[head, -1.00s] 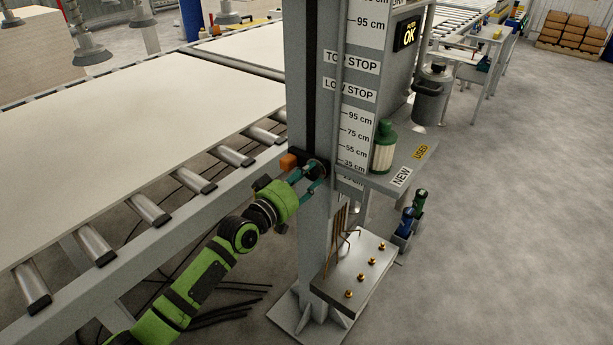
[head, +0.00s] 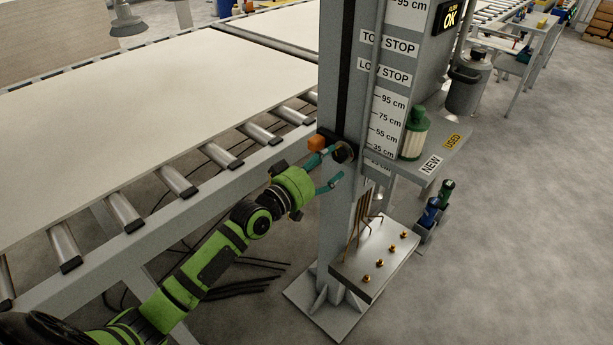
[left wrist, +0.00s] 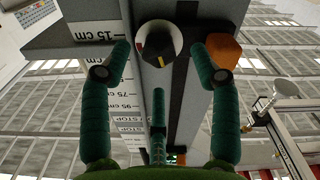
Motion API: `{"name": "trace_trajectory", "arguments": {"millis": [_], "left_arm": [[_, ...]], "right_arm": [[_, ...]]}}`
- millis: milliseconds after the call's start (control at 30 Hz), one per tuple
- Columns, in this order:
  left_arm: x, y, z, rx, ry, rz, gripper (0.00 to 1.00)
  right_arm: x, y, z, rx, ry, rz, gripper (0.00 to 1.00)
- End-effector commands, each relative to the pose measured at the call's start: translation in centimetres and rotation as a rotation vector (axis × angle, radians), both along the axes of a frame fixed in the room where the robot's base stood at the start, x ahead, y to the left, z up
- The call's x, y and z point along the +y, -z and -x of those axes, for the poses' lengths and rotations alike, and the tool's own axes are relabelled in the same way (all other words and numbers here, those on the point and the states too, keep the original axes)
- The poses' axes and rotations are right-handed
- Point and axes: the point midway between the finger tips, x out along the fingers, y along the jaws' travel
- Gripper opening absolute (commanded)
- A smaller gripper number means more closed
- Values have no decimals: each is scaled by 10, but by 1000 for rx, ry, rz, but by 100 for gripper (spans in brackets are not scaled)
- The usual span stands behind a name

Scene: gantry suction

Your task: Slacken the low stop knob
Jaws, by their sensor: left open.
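The low stop knob (head: 344,152) is a dark round knob low on the grey column, beside an orange block (head: 316,142). In the left wrist view the fingertips (left wrist: 161,52) stand on either side of the knob, with gaps between. The orange block (left wrist: 224,49) is close behind the right fingertip. My right gripper is not in view.
The column (head: 341,215) bears a height scale and LOW STOP label (head: 384,73). A shelf (head: 440,150) with a green-capped canister (head: 414,134) is at right. Below is a metal plate (head: 374,262) with brass pegs and thin rods. The roller conveyor (head: 178,183) lies to the left.

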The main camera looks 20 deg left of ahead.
Motion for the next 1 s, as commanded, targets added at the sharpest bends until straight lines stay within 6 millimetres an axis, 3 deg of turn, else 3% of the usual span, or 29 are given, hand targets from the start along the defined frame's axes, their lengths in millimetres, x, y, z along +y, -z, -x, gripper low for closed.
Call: {"name": "trace_trajectory", "arguments": {"millis": [200,400,600,1000], "left_arm": [[17,1,46,2,-1,-4,62],[27,0,73,0,-1,-1,62],[31,-1,83,-2,-1,-1,62],[31,-1,83,-3,-1,0,62]], "right_arm": [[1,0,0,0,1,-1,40],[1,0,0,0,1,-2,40],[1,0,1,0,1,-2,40],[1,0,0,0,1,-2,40]]}}
